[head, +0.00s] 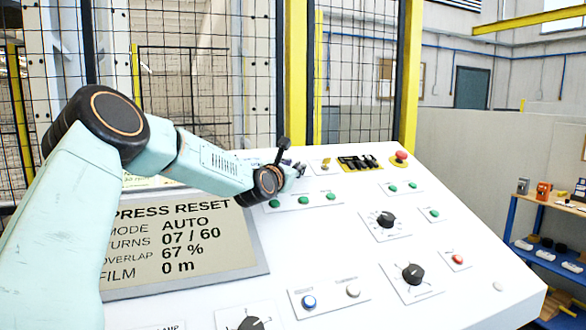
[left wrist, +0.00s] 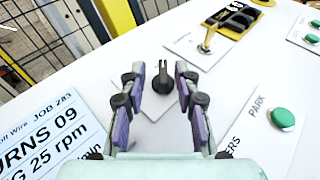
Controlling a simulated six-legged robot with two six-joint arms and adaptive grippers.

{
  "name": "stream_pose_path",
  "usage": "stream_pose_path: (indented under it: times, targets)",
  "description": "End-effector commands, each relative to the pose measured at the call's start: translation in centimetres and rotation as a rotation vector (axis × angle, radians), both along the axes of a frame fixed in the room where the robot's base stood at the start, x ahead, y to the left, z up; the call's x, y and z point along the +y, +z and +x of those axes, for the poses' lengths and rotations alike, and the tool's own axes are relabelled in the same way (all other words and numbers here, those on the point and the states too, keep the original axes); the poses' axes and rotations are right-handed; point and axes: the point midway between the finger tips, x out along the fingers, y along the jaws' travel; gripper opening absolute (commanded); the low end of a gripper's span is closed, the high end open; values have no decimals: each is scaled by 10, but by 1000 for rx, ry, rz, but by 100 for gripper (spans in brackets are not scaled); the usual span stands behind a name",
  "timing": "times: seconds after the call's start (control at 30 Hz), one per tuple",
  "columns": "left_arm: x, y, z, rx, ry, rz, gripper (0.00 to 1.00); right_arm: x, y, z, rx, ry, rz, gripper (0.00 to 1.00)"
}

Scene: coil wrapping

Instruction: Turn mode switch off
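A black rotary knob (left wrist: 162,77) sits on a pale plate on the white console; its label cannot be read. I take it for the mode switch. My left gripper (left wrist: 160,82) is open, with a finger on either side of the knob and gaps visible between. In the head view, my left gripper (head: 298,170) is low over the back of the console and hides the knob. The display (head: 185,245) reads "PRESS RESET" and "MODE AUTO". My right gripper is not in view.
Green buttons (head: 303,199), black dials (head: 413,273), a blue button (head: 309,302) and a red emergency button (head: 401,157) share the console. A mesh fence (head: 200,90) stands behind.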

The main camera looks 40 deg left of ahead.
Motion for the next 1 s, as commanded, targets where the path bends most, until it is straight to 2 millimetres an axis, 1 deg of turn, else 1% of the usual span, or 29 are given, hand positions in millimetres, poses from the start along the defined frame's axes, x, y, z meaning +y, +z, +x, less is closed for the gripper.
stream_pose_path:
  times: [0.2,0.5,0.6,0.9,1.0]
  targets:
    - [0,1,0,0,-1,1,32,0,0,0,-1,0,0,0]
    - [0,0,0,0,0,0,6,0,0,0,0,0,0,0]
    - [0,0,0,0,1,0,0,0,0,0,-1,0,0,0]
    - [0,1,0,-2,0,2,0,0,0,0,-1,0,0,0]
    - [-1,1,1,-8,12,0,0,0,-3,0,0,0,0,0]
